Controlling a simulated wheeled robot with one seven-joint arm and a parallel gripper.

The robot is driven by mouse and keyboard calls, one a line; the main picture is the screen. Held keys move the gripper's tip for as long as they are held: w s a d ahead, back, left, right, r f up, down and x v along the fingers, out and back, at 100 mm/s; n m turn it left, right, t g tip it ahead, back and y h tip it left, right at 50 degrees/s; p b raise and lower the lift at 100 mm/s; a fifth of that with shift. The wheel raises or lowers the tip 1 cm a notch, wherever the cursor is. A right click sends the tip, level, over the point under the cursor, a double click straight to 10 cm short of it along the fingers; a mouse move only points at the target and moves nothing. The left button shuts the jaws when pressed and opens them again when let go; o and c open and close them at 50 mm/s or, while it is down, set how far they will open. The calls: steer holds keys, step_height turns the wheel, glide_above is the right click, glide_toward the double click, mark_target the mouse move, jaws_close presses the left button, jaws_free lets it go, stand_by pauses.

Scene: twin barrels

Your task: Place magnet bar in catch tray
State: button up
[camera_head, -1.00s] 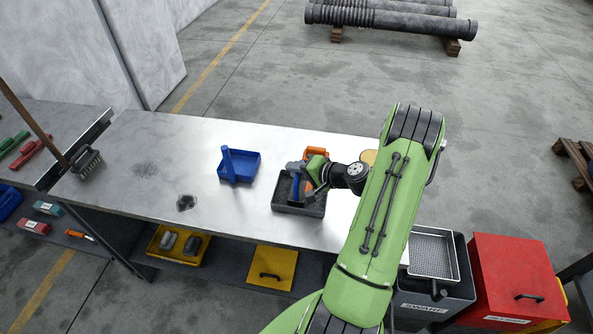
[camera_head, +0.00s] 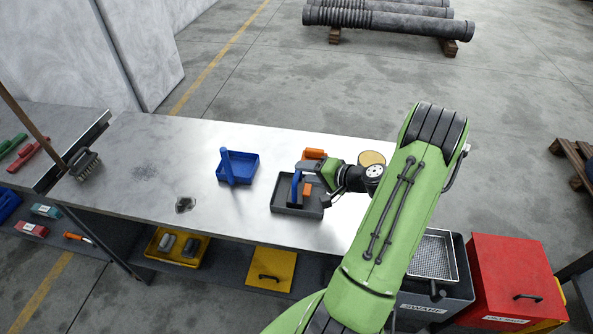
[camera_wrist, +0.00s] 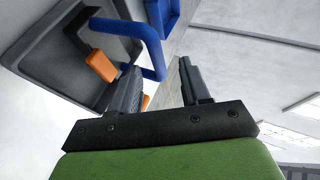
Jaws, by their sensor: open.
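The magnet bar, seemingly the piece with a blue loop handle (camera_head: 296,187) and an orange end (camera_head: 307,190), lies in the dark grey tray (camera_head: 283,208), which I take as the catch tray. In the wrist view the blue handle (camera_wrist: 150,45) rises from the grey tray (camera_wrist: 30,65), with the orange end (camera_wrist: 102,66) beside it. My gripper (camera_head: 328,190) is at the tray's right side, fingers apart (camera_wrist: 160,68). The handle's end shows near the left finger; I cannot tell whether they touch. My gripper partly hides the tray's right side.
A blue tray (camera_head: 250,174) with a blue upright part stands left of the grey tray. An orange object (camera_head: 313,154) is behind, and a round tan item (camera_head: 372,158) is right of it. A brush (camera_head: 84,163) lies far left. The bench's left middle is mostly clear.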

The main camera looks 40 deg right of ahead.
steer(key=v, duration=0.7)
steer(key=w+a+r+n+g, duration=0.1)
steer(key=a+r+n+g, duration=0.15)
steer(key=a, duration=0.35)
steer(key=w+a+r+n+g+y, duration=0.1)
steer(key=a+r+n+g, duration=0.1)
steer(key=a+r+n, duration=0.3)
steer(key=w+a+n+g, duration=0.1)
steer(key=a+n+g, duration=0.15)
steer(key=a, duration=0.45)
steer(key=s+a+r+n+h, duration=0.1)
steer(key=s+a+r, duration=0.3)
steer(key=s, duration=0.3)
steer(key=s+a+r+n+h, duration=0.2)
steer(key=s+a+r, duration=0.2)
steer(key=s, duration=0.3)
steer(key=shift+a+h, duration=0.3)
steer(key=shift+a, duration=0.35)
steer(key=shift+a+r, duration=0.1)
